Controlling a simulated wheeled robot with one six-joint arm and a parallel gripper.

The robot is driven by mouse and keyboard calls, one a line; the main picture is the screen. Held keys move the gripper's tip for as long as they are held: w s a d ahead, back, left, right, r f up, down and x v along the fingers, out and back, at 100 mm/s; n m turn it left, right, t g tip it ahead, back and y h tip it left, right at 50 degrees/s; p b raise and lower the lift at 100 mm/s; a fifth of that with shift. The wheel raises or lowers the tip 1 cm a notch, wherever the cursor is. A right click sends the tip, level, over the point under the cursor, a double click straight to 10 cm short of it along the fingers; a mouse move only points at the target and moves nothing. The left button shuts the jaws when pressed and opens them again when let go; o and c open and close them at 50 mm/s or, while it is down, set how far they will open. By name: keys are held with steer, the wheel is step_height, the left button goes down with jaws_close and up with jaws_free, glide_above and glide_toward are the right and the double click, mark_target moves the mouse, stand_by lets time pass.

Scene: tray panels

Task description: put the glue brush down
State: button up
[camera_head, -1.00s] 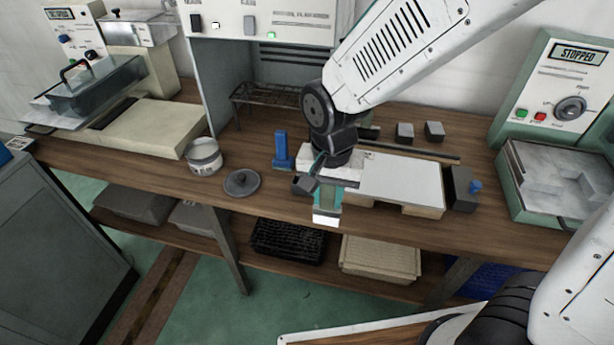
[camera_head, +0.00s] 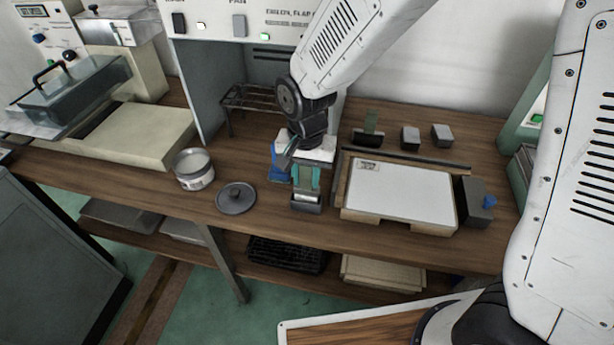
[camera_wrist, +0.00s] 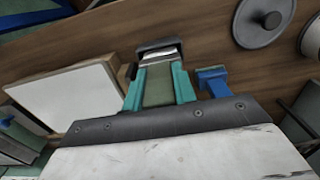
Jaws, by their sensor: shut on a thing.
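My gripper (camera_head: 306,186) has teal fingers and is shut on the glue brush (camera_head: 306,177), a flat grey-green handle with a silvery end. In the wrist view the brush (camera_wrist: 158,90) lies between the fingers (camera_wrist: 160,80). The fingers hide part of the brush.
A blue stand-like tool (camera_head: 278,172) is close at the gripper's left, partly hidden. An open tin (camera_head: 196,178) and dark round lid (camera_head: 236,198) lie further left. Bare bench lies in front.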

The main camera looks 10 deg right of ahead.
steer(key=shift+f, duration=0.65)
steer(key=shift+f, duration=0.1)
steer(key=o, duration=1)
